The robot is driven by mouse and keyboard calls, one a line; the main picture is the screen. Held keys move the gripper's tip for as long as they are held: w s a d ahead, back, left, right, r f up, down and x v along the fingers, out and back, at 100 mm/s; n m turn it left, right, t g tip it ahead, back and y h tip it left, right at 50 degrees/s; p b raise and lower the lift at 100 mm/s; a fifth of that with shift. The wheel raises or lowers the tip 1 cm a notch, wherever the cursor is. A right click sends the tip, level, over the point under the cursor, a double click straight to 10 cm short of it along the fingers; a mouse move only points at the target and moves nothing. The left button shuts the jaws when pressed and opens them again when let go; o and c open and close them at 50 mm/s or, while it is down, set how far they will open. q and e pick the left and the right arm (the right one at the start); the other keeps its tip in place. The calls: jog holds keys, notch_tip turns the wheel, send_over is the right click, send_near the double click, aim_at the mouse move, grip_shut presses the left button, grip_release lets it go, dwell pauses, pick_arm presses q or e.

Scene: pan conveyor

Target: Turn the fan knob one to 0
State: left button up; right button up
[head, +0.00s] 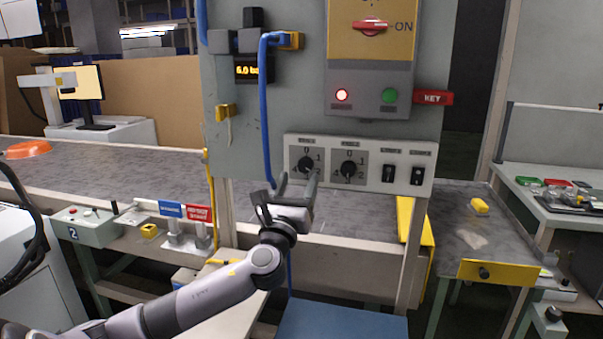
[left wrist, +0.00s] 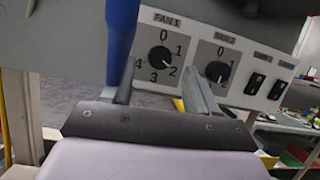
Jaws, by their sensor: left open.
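The fan 1 knob (head: 305,163) is a round black dial on the white control panel (head: 427,163), left of the similar fan 2 knob (head: 348,168). In the left wrist view, the fan 1 knob (left wrist: 160,59) is ringed by the numbers 0 to 4, and its pale mark appears to point down right, towards 2. My left gripper (head: 296,183) is open and empty, just below and in front of the fan 1 knob, apart from it. In the left wrist view its fingers (left wrist: 163,92) stand below the dial, to either side. My right gripper is out of view.
A blue hose (head: 267,110) hangs left of the dial; in the left wrist view it (left wrist: 121,42) passes close by the left finger. Two black switches (head: 402,175) sit right of the knobs. A red switch (head: 370,27) and lamps are above. The conveyor (head: 120,172) runs behind.

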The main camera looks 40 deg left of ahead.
aim_at(304, 168)
pick_arm(q)
jog(key=shift+x, duration=1.75)
jog(key=shift+f, duration=0.1)
jog(key=c, duration=1)
jog(key=shift+n, duration=0.3)
